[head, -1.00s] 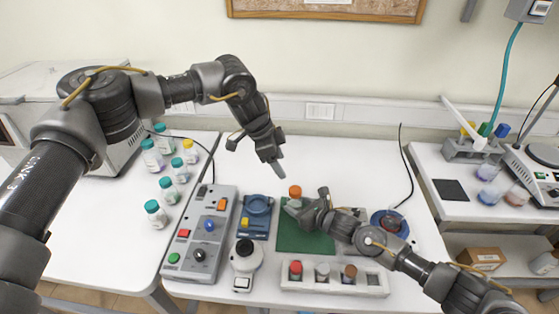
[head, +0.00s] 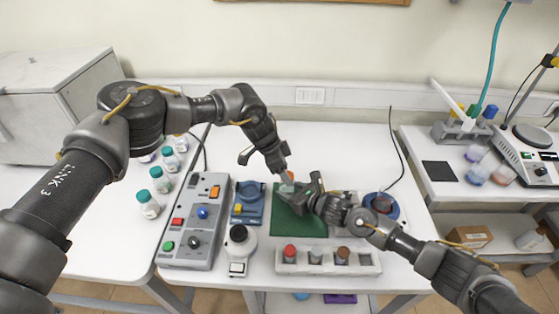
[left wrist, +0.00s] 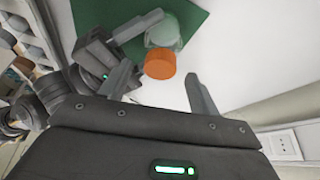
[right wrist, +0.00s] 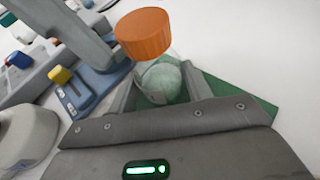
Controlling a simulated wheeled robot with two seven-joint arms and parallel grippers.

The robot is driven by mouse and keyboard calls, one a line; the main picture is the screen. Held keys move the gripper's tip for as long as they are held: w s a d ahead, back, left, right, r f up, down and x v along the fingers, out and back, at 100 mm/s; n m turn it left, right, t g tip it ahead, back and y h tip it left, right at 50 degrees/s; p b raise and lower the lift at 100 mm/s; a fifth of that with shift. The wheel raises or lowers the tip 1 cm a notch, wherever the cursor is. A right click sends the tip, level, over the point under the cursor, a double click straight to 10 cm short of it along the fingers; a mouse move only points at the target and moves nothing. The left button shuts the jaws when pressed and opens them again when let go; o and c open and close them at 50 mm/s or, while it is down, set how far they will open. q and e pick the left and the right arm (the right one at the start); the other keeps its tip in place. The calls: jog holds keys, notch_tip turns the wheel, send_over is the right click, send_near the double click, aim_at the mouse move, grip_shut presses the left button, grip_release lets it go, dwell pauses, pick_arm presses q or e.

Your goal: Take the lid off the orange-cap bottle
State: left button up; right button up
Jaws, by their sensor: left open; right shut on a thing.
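The bottle's orange cap (right wrist: 143,33) sits on a clear bottle (right wrist: 160,80) with pale contents. My right gripper (right wrist: 158,92) is shut on the bottle's body, over the green mat (head: 302,226). My left gripper (left wrist: 161,86) is open, with its two fingers apart on either side of the orange cap in the left wrist view (left wrist: 160,65). One left finger also shows beside the cap in the right wrist view. In the head view the cap (head: 287,176) is partly hidden behind the left gripper's tips.
A white rack (head: 328,264) with several capped bottles stands in front of the mat. A grey control box (head: 194,238), a blue device (head: 250,206) and a white round instrument (head: 239,240) stand to the left. Several teal-capped bottles (head: 149,206) stand farther left. The table behind the mat is clear.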

pick_arm(q)
jog(key=shift+d+f, duration=0.25)
jog(key=shift+f, duration=0.3)
jog(key=c, duration=1.2)
jog(key=shift+a, duration=0.2)
jog(key=shift+w+r, duration=0.1)
jog(key=shift+r, duration=0.15)
pick_arm(e)
jog(key=shift+w, duration=0.1)
